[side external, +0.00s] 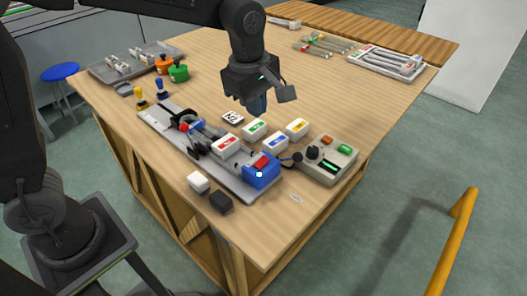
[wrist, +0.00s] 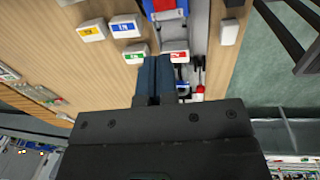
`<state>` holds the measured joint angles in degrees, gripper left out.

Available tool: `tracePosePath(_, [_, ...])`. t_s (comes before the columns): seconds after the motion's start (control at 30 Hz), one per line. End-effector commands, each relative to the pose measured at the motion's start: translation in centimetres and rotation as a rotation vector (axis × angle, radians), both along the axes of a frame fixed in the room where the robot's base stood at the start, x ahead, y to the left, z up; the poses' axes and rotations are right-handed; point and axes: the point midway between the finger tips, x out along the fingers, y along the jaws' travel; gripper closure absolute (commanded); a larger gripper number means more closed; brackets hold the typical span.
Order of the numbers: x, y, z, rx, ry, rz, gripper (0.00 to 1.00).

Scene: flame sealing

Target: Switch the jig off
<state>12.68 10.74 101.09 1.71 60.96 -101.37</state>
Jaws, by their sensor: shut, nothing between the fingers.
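The jig (side external: 215,166) is a long grey base on the wooden table, with clamp parts along it. At its near right end is a blue block (side external: 262,180) with a red switch (side external: 261,163) on top and a bright pale-cyan light (side external: 259,174) on its face. The blue block also shows at the top edge of the wrist view (wrist: 170,15), partly cut off. My gripper (side external: 258,105) is shut and empty, pointing down above the table behind the jig, apart from it. In the wrist view its dark blue fingers (wrist: 156,62) are together.
A grey control box (side external: 330,167) with a black knob and green button stands right of the blue block. White (side external: 198,182) and black (side external: 220,202) blocks lie in front. Orange and green pots (side external: 178,72) stand at back left.

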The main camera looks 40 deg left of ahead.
Motion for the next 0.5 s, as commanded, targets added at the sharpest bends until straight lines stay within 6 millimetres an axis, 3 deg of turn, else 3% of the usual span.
tracePosePath(0.5, [0.39,-0.25,-0.66,-0.002,0.009,0.036,1.0])
